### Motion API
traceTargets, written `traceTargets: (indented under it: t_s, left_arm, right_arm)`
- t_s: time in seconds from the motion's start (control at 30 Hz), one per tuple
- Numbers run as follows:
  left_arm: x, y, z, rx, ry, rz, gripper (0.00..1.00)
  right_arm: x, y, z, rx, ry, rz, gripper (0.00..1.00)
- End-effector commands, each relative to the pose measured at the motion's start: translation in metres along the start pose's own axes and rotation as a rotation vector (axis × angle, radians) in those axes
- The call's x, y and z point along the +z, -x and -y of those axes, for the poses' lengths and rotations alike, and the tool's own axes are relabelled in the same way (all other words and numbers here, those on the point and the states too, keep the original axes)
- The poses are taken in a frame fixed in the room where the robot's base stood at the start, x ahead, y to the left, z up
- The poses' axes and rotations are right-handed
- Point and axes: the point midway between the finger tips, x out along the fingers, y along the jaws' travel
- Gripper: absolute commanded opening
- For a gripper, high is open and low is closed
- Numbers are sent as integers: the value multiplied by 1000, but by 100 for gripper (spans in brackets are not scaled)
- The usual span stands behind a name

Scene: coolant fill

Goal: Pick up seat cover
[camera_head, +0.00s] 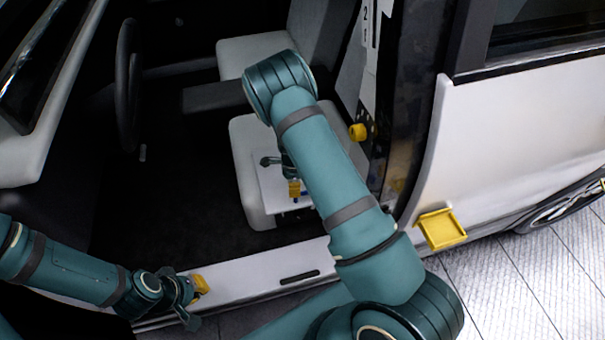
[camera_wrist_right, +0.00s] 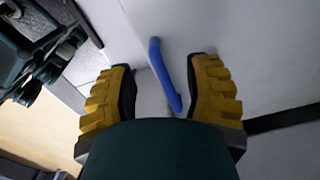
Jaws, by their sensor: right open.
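The seat cover (camera_head: 272,190) looks like a flat white panel lying on the near pale seat in the vehicle. My right arm hides much of it. In the right wrist view a white surface (camera_wrist_right: 260,65), which looks like the cover, carries a blue handle (camera_wrist_right: 156,62). My right gripper (camera_head: 293,188) is over the cover. In the wrist view its yellow fingers (camera_wrist_right: 163,72) are apart, with the blue handle showing between them and no grip on it. My left gripper (camera_head: 193,300) is low at the door sill, and its finger opening is unclear.
The door sill (camera_head: 255,288) runs below the seat. A steering wheel (camera_head: 128,85) is at left, and a second pale seat (camera_head: 245,48) is farther in. A yellow knob (camera_head: 357,132) sits by the door pillar. A yellow tray-like piece (camera_head: 441,229) is on the outer body.

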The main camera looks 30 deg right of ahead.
Motion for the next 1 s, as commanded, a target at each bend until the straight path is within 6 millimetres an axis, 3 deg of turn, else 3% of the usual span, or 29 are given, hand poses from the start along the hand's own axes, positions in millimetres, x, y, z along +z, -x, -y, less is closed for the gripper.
traceTargets:
  t_s: [0.1, 0.43, 0.7, 1.0]
  left_arm:
    - [0, -5, 2, 0, 0, -2, 0]
    - [-1, -10, 4, 0, -1, -5, 0]
    - [-2, -22, 8, -1, -1, -11, 0]
    - [-3, -21, 8, -1, -1, -12, 0]
  right_arm:
    - [0, -19, 0, -1, 1, 0, 50]
    - [-1, -38, -3, 0, 1, 0, 50]
    - [-2, -76, -8, -1, 2, -1, 50]
    - [-2, -79, -8, -1, 2, 0, 49]
